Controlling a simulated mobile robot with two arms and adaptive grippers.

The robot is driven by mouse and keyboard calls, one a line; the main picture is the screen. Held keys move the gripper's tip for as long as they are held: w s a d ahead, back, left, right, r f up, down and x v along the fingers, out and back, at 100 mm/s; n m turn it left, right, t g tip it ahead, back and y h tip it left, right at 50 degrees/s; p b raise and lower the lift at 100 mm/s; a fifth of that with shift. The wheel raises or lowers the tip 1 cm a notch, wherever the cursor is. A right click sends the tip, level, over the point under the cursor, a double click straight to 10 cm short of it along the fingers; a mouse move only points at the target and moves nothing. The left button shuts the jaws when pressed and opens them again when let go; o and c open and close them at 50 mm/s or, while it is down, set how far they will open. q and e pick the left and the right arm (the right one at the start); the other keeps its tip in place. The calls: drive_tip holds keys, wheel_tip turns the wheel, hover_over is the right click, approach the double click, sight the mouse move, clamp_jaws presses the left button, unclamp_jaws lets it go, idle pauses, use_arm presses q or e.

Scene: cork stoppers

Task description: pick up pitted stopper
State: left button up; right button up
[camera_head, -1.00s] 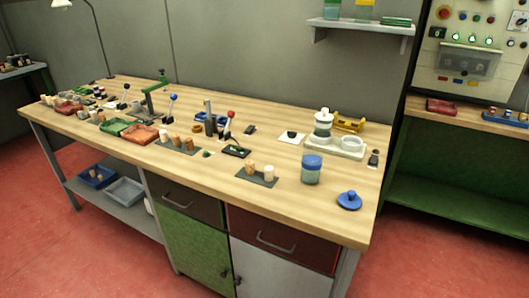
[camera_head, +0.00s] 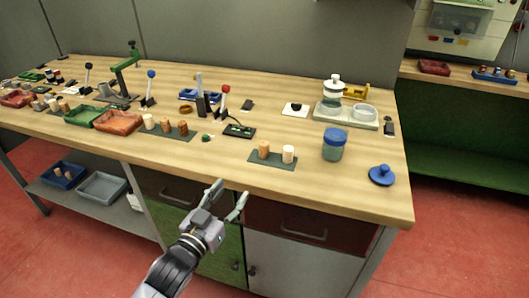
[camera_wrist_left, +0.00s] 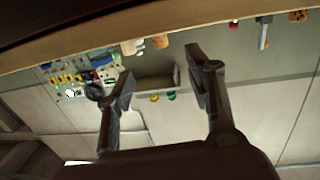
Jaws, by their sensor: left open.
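Two cork stoppers stand on a dark mat (camera_head: 273,163) near the bench's front edge: a tan one (camera_head: 264,149) and a paler one (camera_head: 288,154). To their left, another dark mat (camera_head: 190,136) carries a pale stopper (camera_head: 149,121) and two browner ones (camera_head: 166,125). The pits are too small to make out, so I cannot tell which stopper is pitted. My left gripper (camera_head: 231,189) is open and empty, in front of the bench edge. In the left wrist view its spread fingers (camera_wrist_left: 160,72) show, with stoppers (camera_wrist_left: 160,41) beyond them. My right gripper is not in view.
A blue-lidded jar (camera_head: 334,146) and a blue knobbed lid (camera_head: 381,175) stand right of the front mat. A green-lit black box (camera_head: 239,131) and a red-knobbed lever (camera_head: 223,101) stand behind. Red (camera_head: 118,122) and green trays lie left.

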use_arm(q)
wheel_tip(320, 180, up, 2)
drive_tip(key=w, duration=0.1)
approach(262, 146)
drive_tip(key=w, duration=0.1)
drive_tip(key=w+d, duration=0.1)
drive_tip(key=w+f, duration=0.1)
drive_tip(key=shift+w+d, duration=0.2)
drive_tip(key=shift+d, duration=0.05)
drive_tip(key=shift+w+d+r+p, duration=0.1)
drive_tip(key=shift+w+d+p, duration=0.15)
drive_tip(key=shift+w+p, duration=0.15)
drive_tip(key=x, duration=0.4)
drive_tip(key=shift+w+r, duration=0.15)
drive_tip(key=shift+w, duration=0.15)
drive_tip(key=shift+c, duration=0.6)
drive_tip(key=c, duration=0.7)
